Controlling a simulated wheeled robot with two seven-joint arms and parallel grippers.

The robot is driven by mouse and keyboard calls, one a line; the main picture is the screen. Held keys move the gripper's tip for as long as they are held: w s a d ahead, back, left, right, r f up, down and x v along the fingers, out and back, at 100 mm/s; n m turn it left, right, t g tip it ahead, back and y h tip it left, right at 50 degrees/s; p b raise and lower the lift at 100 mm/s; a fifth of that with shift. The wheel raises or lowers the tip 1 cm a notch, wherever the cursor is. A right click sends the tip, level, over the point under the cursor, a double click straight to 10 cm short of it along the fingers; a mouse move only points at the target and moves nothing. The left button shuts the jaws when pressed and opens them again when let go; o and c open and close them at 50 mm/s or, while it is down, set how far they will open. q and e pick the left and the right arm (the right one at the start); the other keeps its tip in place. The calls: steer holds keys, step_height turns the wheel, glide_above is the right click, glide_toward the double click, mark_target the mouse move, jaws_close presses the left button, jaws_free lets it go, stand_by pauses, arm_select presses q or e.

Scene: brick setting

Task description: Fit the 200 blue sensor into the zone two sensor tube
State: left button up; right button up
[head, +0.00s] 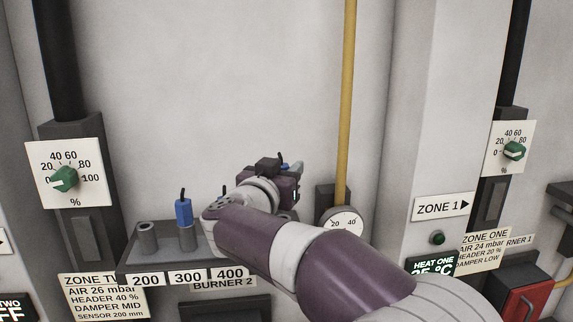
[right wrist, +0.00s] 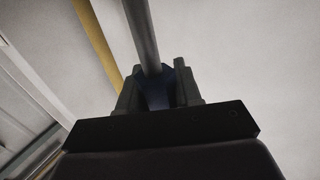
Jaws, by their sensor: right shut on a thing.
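My right gripper (head: 284,176) is raised in front of the wall, above the right part of the sensor rack (head: 133,267). In the right wrist view, its fingers (right wrist: 158,84) are shut on a dark blue sensor body (right wrist: 155,97) with a long grey rod (right wrist: 143,38). In the head view only a bit of blue (head: 297,166) shows at the gripper. The rack's 200 holder (head: 147,237) is empty. Another blue sensor (head: 184,211) stands upright in the 300 holder (head: 187,237). My arm hides the 400 holder. I cannot make out the zone two sensor tube. My left gripper is out of view.
A yellow pipe (head: 348,90) with a round gauge (head: 344,220) runs down right of the gripper. A wall pillar (head: 437,120) juts out farther right. Dial panels (head: 65,173) stand at left and right. The wall above the rack is clear. The zone two card (head: 103,296) reads sensor 200 mm.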

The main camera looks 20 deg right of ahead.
steer(key=shift+s+d, duration=0.15)
steer(key=shift+d, duration=0.05)
stand_by(0.3)
steer(key=shift+a+p, duration=0.3)
steer(key=shift+p, duration=0.1)
steer(key=shift+d, duration=0.15)
steer(key=shift+f, duration=0.25)
stand_by(0.4)
steer(key=shift+f+b, duration=1.75)
steer(key=shift+f, duration=1.15)
steer(key=shift+r+p, duration=2.85)
